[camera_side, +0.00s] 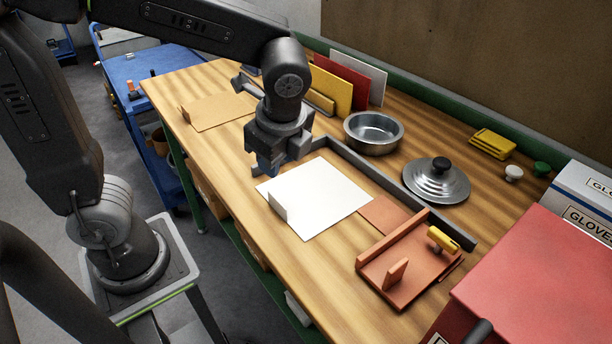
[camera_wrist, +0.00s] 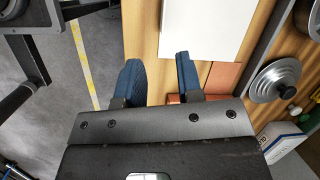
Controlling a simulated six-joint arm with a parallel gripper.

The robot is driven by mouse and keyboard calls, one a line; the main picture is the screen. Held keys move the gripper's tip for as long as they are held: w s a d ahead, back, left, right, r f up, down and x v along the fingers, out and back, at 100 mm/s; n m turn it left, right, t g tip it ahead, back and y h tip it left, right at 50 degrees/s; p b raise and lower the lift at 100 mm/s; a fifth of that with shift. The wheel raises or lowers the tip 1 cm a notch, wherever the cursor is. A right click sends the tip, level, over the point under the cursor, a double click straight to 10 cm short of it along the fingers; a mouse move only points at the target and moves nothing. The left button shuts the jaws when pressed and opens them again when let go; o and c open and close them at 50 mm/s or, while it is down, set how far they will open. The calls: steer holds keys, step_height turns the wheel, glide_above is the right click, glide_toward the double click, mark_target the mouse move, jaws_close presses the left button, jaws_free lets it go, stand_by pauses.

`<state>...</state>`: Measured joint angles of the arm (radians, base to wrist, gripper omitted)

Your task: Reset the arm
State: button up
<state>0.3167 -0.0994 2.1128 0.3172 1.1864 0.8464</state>
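My gripper (camera_wrist: 158,80) shows two blue fingers spread apart in the wrist view, with nothing between them. In the side view my gripper (camera_side: 268,168) hangs above the wooden table, near the left corner of a white board (camera_side: 325,198). The white board also shows in the wrist view (camera_wrist: 205,25). A steel pot (camera_side: 373,133) stands uncovered behind the board. Its lid (camera_side: 436,180), with a black knob, lies on the table to the right of the pot.
A terracotta fixture (camera_side: 400,262) with a yellow-handled piece (camera_side: 442,240) lies front right. A dark rail (camera_side: 400,190) runs between board and lid. Coloured panels (camera_side: 331,88) stand at the back. A red box (camera_side: 540,280) fills the right corner. A tan board (camera_side: 218,110) lies left.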

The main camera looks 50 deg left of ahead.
steer(key=s+a+r+n+t+h, duration=0.3)
steer(key=s+n, duration=0.4)
steer(key=n, duration=0.7)
steer(key=shift+a+r+n+t, duration=0.35)
steer(key=shift+r+t, duration=0.2)
steer(key=shift+t, duration=0.45)
